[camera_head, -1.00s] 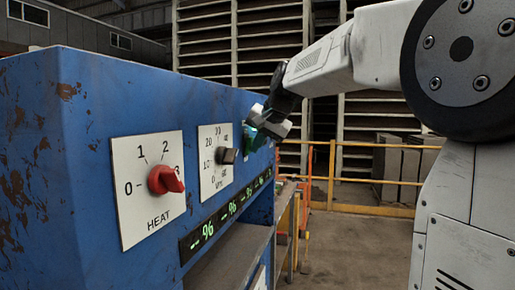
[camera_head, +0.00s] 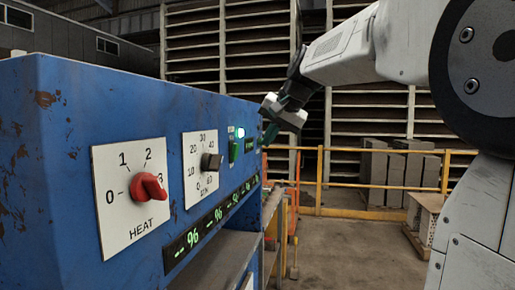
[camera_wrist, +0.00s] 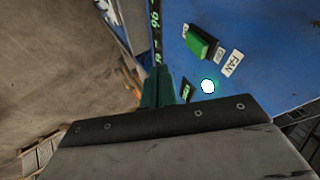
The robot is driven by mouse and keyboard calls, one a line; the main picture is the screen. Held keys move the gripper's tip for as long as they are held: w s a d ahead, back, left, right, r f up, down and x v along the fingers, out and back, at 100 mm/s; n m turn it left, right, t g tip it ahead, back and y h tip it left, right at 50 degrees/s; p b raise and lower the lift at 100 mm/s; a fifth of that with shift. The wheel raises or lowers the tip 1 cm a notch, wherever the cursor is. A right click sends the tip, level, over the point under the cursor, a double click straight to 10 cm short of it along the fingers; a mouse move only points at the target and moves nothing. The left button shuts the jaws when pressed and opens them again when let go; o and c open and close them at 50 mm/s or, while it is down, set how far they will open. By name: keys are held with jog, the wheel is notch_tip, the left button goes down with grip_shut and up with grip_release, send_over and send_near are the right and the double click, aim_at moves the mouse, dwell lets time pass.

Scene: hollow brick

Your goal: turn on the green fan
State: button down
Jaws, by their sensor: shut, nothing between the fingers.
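The green fan switch (camera_head: 234,149) is on the blue panel (camera_head: 75,120), right of the two dials. A lamp (camera_head: 240,132) above it glows. In the wrist view the green rocker switch (camera_wrist: 202,42) sits beside a FAN label (camera_wrist: 231,63), and the round lamp (camera_wrist: 208,86) is brightly lit. The rocker looks tilted, with one end raised. My gripper (camera_head: 269,134) is off the panel, to the right of the switch, and apart from it. Its green fingers (camera_wrist: 158,88) are together and empty in the wrist view.
The panel also carries a red HEAT dial (camera_head: 149,187), a dark timer dial (camera_head: 211,162) and a green-lit display strip (camera_head: 207,222). A yellow railing (camera_head: 345,184) and stacked grey blocks (camera_head: 395,170) stand behind. Open floor (camera_head: 345,250) lies right of the panel.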

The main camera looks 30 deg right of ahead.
jog(key=v, duration=0.4)
jog(key=shift+s+f, duration=0.15)
jog(key=shift+s, duration=0.05)
dwell(0.3)
jog(key=s+a+f+n+g, duration=0.3)
jog(key=s+a+f, duration=0.4)
jog(key=s+f, duration=0.6)
jog(key=s+a+f+n+g+h, duration=0.1)
jog(key=s+a+f+n+g, duration=0.2)
jog(key=s+f, duration=1.1)
jog(key=a+f+n, duration=0.2)
jog(key=a, duration=0.3)
jog(key=shift+f+n+g, duration=0.3)
jog(key=shift+f, duration=0.05)
jog(key=shift+s+a, duration=0.1)
jog(key=shift+a, duration=0.1)
